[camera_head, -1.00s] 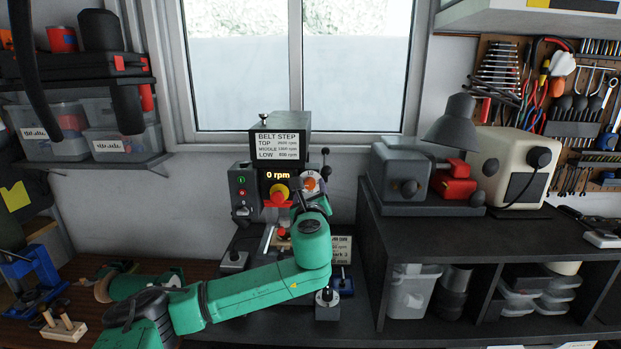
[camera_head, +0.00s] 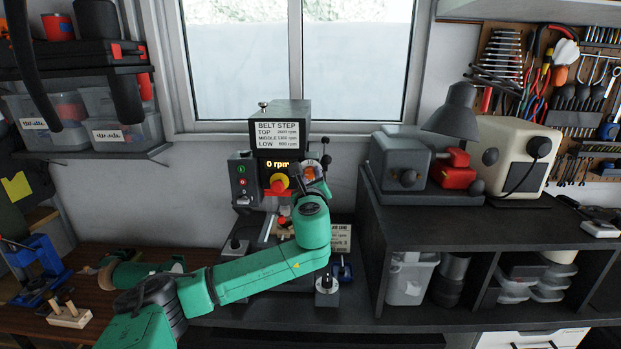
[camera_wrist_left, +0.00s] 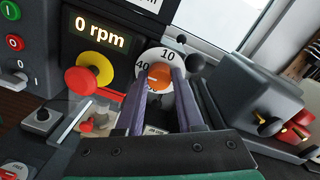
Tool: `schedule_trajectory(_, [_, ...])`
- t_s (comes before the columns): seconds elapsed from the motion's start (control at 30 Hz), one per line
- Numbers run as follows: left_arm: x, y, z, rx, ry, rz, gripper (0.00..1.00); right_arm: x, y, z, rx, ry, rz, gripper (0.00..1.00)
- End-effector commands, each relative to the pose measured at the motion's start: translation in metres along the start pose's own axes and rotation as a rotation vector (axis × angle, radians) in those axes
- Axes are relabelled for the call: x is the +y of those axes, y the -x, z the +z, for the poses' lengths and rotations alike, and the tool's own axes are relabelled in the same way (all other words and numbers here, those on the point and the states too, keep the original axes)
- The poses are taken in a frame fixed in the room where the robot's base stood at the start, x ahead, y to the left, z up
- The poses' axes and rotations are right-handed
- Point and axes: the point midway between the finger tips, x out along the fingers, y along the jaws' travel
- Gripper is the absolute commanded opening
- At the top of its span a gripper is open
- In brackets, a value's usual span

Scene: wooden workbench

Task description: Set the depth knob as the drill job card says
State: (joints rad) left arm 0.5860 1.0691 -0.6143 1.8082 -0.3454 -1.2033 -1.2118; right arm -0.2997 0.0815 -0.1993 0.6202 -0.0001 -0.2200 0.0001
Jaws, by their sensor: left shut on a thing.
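The orange depth knob (camera_wrist_left: 158,78) sits at the centre of a white dial (camera_wrist_left: 150,56) on the drill press (camera_head: 283,125). The numbers 10 and 40 show on the dial in the left wrist view. My left gripper (camera_wrist_left: 160,84) has its two purple fingers on either side of the knob and is shut on it. In the head view my left gripper (camera_head: 312,180) covers much of the dial. The job card (camera_head: 341,240) is right of my wrist, partly hidden, its text too small to read fully. My right gripper is not in view.
The speed display (camera_head: 279,164) reads 0 rpm. A red mushroom button on a yellow collar (camera_wrist_left: 88,76) is left of my fingers. A switch box (camera_head: 242,181) stands further left. A grey bench machine (camera_head: 400,160) stands on the shelf to the right.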

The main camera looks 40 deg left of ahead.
Motion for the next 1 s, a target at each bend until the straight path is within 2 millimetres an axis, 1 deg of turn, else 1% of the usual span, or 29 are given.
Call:
schedule_trajectory(0.27, [0.001, 0.000, -0.004, 0.010, 0.164, 0.004, 0.00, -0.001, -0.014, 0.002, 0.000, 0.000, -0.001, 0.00])
schedule_trajectory(1.0, [0.001, 0.000, -0.003, 0.042, 0.858, 0.022, 0.00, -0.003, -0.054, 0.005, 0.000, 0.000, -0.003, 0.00])
